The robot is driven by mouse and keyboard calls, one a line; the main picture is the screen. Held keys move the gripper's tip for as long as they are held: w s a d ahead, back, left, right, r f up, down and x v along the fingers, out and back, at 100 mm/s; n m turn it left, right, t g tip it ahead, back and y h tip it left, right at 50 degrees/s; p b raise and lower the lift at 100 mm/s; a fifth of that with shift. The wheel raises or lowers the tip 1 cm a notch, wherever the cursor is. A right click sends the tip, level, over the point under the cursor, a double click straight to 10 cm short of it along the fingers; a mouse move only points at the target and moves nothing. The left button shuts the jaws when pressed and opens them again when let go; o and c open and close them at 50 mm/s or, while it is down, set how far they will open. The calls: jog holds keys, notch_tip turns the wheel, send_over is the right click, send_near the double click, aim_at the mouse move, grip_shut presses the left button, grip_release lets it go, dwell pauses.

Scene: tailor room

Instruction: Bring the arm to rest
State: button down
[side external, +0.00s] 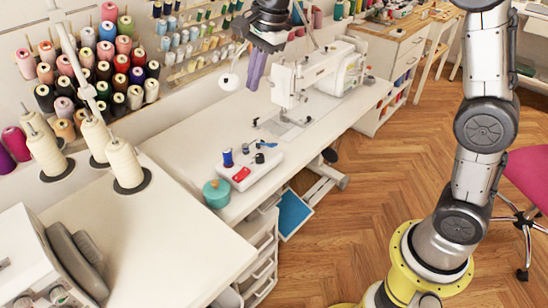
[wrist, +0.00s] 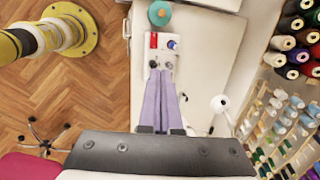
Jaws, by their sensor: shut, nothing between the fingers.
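My gripper (side external: 257,70) is in the upper middle of the side external view, high above the white sewing table (side external: 175,130). Its long purple fingers point down and lie close together, with nothing between them. In the wrist view the fingers (wrist: 164,82) reach up the picture toward a white tray on the table. My arm rises from a yellow base at the right of the side external view, and its upper links run out of the picture.
A white sewing machine (side external: 318,75) stands just right of my gripper. A white tray (side external: 262,172) holds a blue spool and a red item, beside a teal round pot (side external: 216,193). Large cream cones (side external: 124,163) stand at left. Thread racks (side external: 92,70) line the wall. The wooden floor (side external: 370,200) is open.

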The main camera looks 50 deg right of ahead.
jog(key=s+d+r+n+t, duration=0.1)
jog(key=s+r+n, duration=0.2)
jog(key=s, duration=0.5)
jog(key=s+d+r+n+t, duration=0.1)
jog(key=s+d+r+n, duration=0.15)
jog(key=s, duration=0.55)
jog(key=s+d+f+n+h, duration=0.1)
jog(key=s+f+n, duration=0.8)
jog(key=s+n, duration=0.3)
jog(key=shift+s+t, duration=0.4)
jog(key=shift+s, duration=0.35)
